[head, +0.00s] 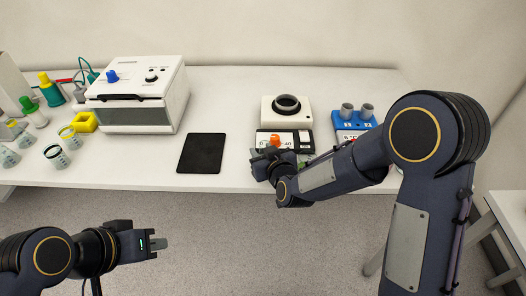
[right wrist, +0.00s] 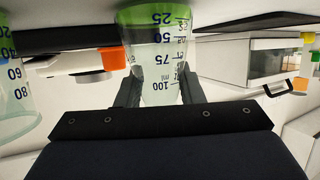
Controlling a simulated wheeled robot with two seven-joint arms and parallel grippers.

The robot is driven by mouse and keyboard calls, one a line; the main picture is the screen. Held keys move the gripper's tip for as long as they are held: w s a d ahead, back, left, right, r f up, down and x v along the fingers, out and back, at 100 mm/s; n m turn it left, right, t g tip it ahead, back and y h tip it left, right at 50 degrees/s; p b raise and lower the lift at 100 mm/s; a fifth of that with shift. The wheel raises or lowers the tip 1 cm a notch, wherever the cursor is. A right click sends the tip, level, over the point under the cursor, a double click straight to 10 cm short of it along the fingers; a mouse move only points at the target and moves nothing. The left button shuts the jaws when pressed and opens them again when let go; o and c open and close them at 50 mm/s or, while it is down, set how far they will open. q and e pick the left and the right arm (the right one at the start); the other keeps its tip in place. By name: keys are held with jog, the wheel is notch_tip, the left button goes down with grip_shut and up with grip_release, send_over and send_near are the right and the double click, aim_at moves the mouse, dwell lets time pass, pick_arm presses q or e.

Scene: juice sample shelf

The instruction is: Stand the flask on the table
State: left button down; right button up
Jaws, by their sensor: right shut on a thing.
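My right gripper (head: 268,160) is at the table's front edge, in front of the white device with an orange knob. In the right wrist view, the right gripper (right wrist: 160,92) is shut on a clear flask (right wrist: 160,62) with dark blue volume marks and green liquid. The flask shows inverted in that view, its green part at the top of the picture. In the head view the flask is mostly hidden by the gripper and arm. My left gripper (head: 150,244) is low in front of the table, away from everything; its finger gap cannot be made out.
The white table (head: 225,120) holds a black pad (head: 202,152), a white oven-like box (head: 140,95), a white device with a black ring (head: 286,108) and a blue rack with two grey cups (head: 352,122). Several beakers and bottles crowd the left. Another graduated vessel (right wrist: 15,95) is at the wrist view's left.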

jog(key=shift+f, duration=0.2)
jog(key=o, duration=1)
jog(key=shift+r, duration=0.1)
jog(key=shift+o, duration=0.2)
